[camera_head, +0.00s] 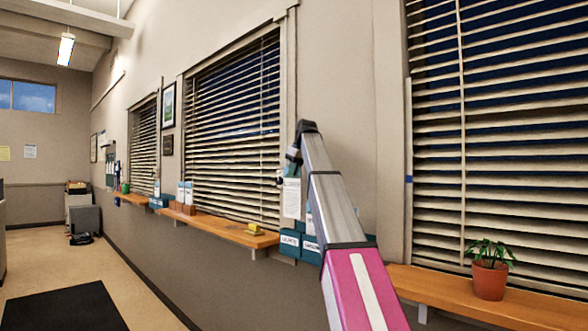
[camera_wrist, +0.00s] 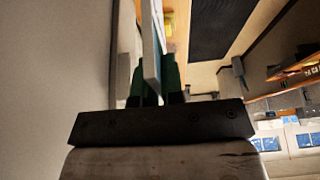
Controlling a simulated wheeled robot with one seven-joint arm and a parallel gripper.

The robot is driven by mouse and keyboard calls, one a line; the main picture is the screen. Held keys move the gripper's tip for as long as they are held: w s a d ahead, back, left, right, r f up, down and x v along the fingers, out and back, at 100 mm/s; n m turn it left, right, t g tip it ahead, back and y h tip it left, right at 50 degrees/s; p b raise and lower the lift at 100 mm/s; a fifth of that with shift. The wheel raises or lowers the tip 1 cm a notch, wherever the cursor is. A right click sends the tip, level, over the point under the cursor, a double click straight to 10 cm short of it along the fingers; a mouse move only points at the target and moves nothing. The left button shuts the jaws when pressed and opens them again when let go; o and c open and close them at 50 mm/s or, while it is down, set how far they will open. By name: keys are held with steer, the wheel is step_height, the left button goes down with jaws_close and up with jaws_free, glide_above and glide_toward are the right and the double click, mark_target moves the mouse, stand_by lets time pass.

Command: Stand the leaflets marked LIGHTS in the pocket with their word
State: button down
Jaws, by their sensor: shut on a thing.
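My gripper (camera_head: 293,160) is raised by the wall, beyond the end of my arm and partly hidden by it. In the wrist view its green fingers (camera_wrist: 155,78) are shut on a thin white and pale-blue leaflet (camera_wrist: 153,40), seen nearly edge-on. Its word does not show. Below the gripper, a teal pocket (camera_head: 290,243) with a white label is on the wall, with another teal pocket (camera_head: 311,249) beside it. The label words are too small to read surely. White leaflets (camera_head: 309,222) show above the right pocket, partly hidden by my arm.
A wooden ledge (camera_head: 220,228) runs left of the pockets and carries a yellow object (camera_head: 255,229) and upright leaflets (camera_head: 184,192) in a brown holder. A white notice (camera_head: 291,198) hangs above the pockets. A potted plant (camera_head: 490,278) stands on the right ledge (camera_head: 440,292).

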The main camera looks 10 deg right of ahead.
mark_target(301, 176)
steer(key=shift+f, duration=5.9)
steer(key=c, duration=1.2)
jaws_free()
steer(key=shift+o, duration=0.2)
steer(key=v, duration=1)
steer(key=shift+s+d+r, duration=0.1)
steer(key=shift+r, duration=0.15)
steer(key=shift+s, duration=0.15)
